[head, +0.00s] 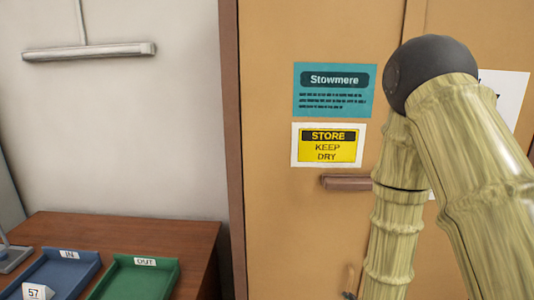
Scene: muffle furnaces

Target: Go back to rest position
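My arm, with pale green bamboo-like links and a dark round joint, rises on the right side of the head view. It bends at the joint and runs down out of the bottom of the picture. My gripper is not in view, so I cannot see what it is doing or whether it holds anything.
At lower left, a wooden table (190,232) holds a blue IN tray (85,272) and green OUT tray (170,280).

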